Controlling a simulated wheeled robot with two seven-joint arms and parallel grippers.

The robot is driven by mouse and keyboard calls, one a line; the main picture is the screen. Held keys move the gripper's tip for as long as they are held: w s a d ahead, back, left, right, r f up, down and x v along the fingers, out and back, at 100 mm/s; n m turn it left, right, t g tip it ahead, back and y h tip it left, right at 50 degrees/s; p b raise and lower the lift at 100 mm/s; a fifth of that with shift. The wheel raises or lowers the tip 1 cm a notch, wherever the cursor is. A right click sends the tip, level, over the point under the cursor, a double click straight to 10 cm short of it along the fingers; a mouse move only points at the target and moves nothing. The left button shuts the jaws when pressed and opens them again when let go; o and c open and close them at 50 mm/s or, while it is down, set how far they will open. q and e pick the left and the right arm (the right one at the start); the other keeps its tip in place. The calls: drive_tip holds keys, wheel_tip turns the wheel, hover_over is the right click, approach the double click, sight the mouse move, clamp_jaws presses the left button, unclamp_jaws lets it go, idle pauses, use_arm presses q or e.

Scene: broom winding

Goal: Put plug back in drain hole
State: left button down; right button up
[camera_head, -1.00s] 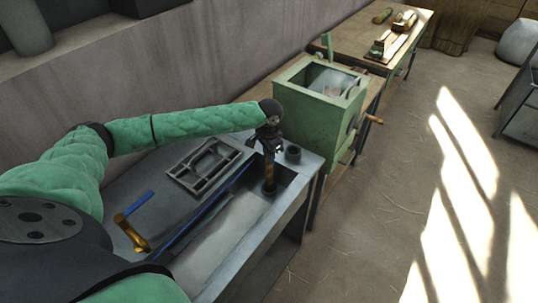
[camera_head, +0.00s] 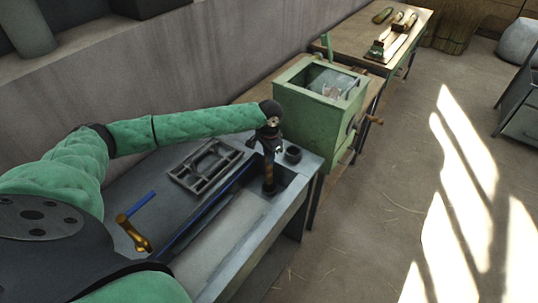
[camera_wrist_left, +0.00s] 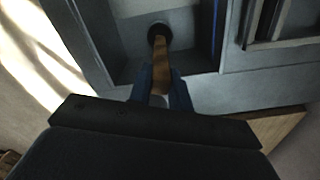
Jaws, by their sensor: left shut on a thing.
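The plug has a brown wooden handle (camera_head: 268,172) and a dark round base (camera_head: 269,188). It stands upright at the far end of the grey trough (camera_head: 225,232). My left gripper (camera_head: 270,150) is above it, shut on the top of the handle. In the left wrist view, the fingers (camera_wrist_left: 163,90) hold the brown handle (camera_wrist_left: 160,55), and the dark base (camera_wrist_left: 160,33) is at the trough floor. The drain hole is hidden under or near the base, so I cannot tell whether the plug is seated. My right gripper is not in view.
A dark cup-like piece (camera_head: 292,154) stands on the bench corner beside the gripper. A metal frame (camera_head: 206,166) lies on the bench top. A brass tap-like piece (camera_head: 133,233) and blue rod (camera_head: 140,203) are nearer. A green machine box (camera_head: 318,105) stands beyond.

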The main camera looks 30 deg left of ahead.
use_arm(q)
drive_tip(key=shift+f, duration=0.55)
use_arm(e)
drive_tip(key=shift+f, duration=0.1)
use_arm(q)
drive_tip(key=c, duration=1.6)
unclamp_jaws()
drive_tip(key=shift+o, duration=0.2)
drive_tip(key=shift+r+p, duration=1.1)
drive_tip(key=shift+r, duration=0.1)
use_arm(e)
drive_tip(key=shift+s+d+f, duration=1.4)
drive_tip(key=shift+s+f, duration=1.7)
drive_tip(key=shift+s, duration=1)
use_arm(q)
drive_tip(key=shift+r+p, duration=1.55)
drive_tip(key=shift+r, duration=0.05)
drive_tip(key=shift+r+p, duration=1.2)
drive_tip(key=shift+r, duration=0.15)
drive_tip(key=shift+r+p, duration=1.05)
drive_tip(key=shift+r, duration=0.3)
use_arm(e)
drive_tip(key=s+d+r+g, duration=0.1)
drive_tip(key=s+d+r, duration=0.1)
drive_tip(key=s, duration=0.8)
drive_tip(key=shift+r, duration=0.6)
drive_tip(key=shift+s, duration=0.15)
